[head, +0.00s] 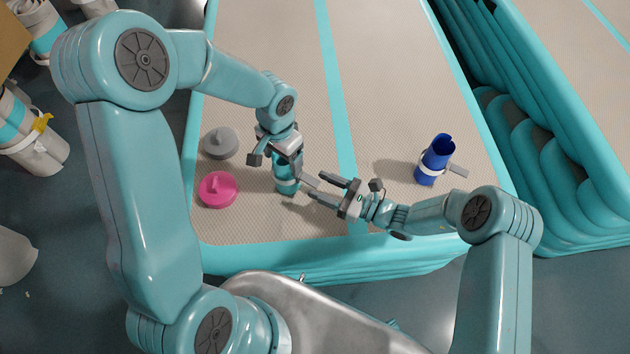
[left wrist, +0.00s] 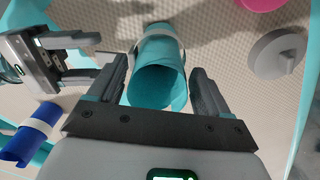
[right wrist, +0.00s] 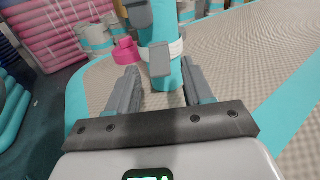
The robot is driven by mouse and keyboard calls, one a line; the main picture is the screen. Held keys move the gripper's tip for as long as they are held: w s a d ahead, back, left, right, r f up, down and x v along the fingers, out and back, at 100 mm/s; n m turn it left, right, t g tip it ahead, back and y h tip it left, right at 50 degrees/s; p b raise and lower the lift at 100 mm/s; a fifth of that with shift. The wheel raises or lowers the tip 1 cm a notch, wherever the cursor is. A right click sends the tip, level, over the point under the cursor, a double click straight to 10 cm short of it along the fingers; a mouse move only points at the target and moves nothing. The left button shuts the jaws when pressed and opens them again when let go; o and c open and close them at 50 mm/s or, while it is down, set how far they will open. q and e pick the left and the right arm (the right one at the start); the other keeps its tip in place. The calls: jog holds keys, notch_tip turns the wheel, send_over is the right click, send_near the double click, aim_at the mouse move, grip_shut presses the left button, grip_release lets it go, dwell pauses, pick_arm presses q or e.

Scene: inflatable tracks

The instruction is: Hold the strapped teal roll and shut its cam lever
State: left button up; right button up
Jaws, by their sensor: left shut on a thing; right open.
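The teal roll (head: 286,187) stands upright on the beige mat, with a white strap (right wrist: 176,48) around it. Its grey cam lever (right wrist: 159,60) sticks out from the strap toward my right gripper, and it shows in the head view (head: 306,179) on the roll's right. My left gripper (head: 287,160) is shut on the upper part of the roll from above; the left wrist view shows the roll's open end (left wrist: 155,87) between its fingers. My right gripper (head: 315,186) is open and empty, low beside the roll, fingers pointing at it and the lever.
A pink knobbed disc (head: 217,189) and a grey one (head: 220,143) lie left of the roll. A blue strapped roll (head: 435,160) stands at the right, its lever out. The teal-edged mat (head: 390,70) is clear behind. Strapped rolls (head: 30,135) stand off the mat at left.

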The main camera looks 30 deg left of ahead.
aim_at(313, 182)
jog(key=shift+a, duration=1.4)
grip_shut()
jog(key=shift+a+f+y, duration=0.1)
jog(key=shift+f+y, duration=0.15)
jog(key=shift+y, duration=0.45)
grip_release()
jog(key=d, duration=0.5)
jog(key=d+f, duration=0.1)
jog(key=d, duration=0.1)
jog(key=shift+d, duration=0.25)
